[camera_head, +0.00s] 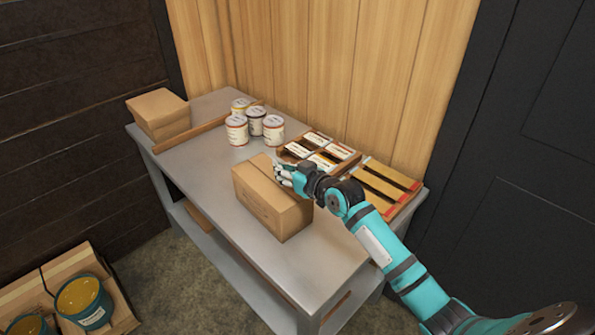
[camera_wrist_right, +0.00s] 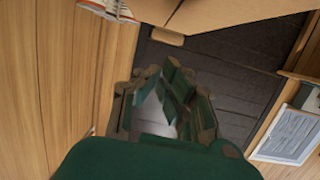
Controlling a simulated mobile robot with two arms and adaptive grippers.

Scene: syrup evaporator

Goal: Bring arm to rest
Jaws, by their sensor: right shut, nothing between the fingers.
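My right arm reaches in from the lower right in the head view. Its right gripper (camera_head: 281,172) is over the back right edge of a closed cardboard box (camera_head: 268,208) on the grey table (camera_head: 205,165). I cannot tell whether it touches the box. The gripper is shut and empty. In the right wrist view the green fingers (camera_wrist_right: 165,100) show in the middle, with part of a cardboard surface (camera_wrist_right: 225,12) above them. My left gripper is not in view.
Several labelled cans (camera_head: 236,130) stand at the back of the table. Another carton (camera_head: 160,115) is at the far left. A carton with pots (camera_head: 82,300) stands lower left.

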